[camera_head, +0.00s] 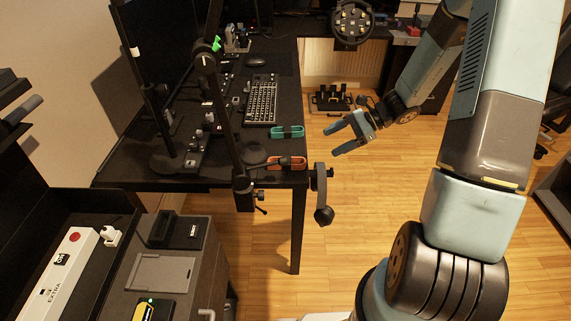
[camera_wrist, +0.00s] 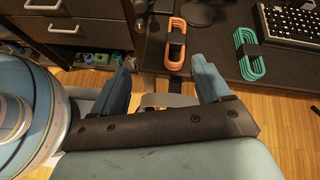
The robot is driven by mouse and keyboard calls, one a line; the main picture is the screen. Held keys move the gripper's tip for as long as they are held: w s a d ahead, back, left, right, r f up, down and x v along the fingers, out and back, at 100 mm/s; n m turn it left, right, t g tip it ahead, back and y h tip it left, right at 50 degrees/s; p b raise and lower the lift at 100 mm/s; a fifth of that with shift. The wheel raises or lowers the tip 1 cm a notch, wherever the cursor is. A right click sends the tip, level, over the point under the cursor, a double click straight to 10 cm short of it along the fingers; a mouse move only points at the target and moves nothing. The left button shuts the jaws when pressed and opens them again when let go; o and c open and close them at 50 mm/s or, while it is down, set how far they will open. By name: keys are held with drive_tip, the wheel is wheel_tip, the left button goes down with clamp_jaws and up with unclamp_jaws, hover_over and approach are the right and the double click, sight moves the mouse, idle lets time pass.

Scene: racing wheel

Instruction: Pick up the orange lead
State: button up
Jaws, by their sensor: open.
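The orange lead (camera_head: 288,163) is a coiled bundle with a dark band, lying on the dark desk near its front corner. In the wrist view the orange lead (camera_wrist: 177,42) is beyond my fingertips, roughly between their lines. My gripper (camera_head: 340,136) is open and empty, held out over the floor to the right of the desk edge in the head view. Its two blue fingers also show in the wrist view (camera_wrist: 163,75). Nothing is between them but floor, the desk edge and a grey curved object.
A teal lead (camera_head: 287,131) lies on the desk behind the orange one, close to a keyboard (camera_head: 260,102). A black stand pole (camera_head: 222,115) is clamped at the front desk edge. A headphone-like grey object (camera_head: 322,195) hangs off the corner.

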sight(297, 160)
drive_tip(key=a+f+m, duration=0.1)
drive_tip(key=a+f, duration=0.1)
drive_tip(key=f, duration=0.1)
drive_tip(key=w+a+f+m+y, duration=0.1)
drive_tip(key=a+f, duration=0.2)
drive_tip(key=w+a+f+m+t, duration=0.1)
drive_tip(key=a+f, duration=0.1)
drive_tip(key=f, duration=0.1)
drive_tip(key=shift+w+a+f+m+y, duration=0.15)
drive_tip(key=shift+a+f+m+y, duration=0.15)
drive_tip(key=shift+a+y, duration=0.1)
drive_tip(key=shift+r+x, duration=0.1)
drive_tip(key=shift+x, duration=1.25)
drive_tip(key=shift+r+x, duration=0.15)
drive_tip(key=shift+x, duration=1.15)
drive_tip(key=shift+a, duration=0.1)
drive_tip(key=c, duration=1.1)
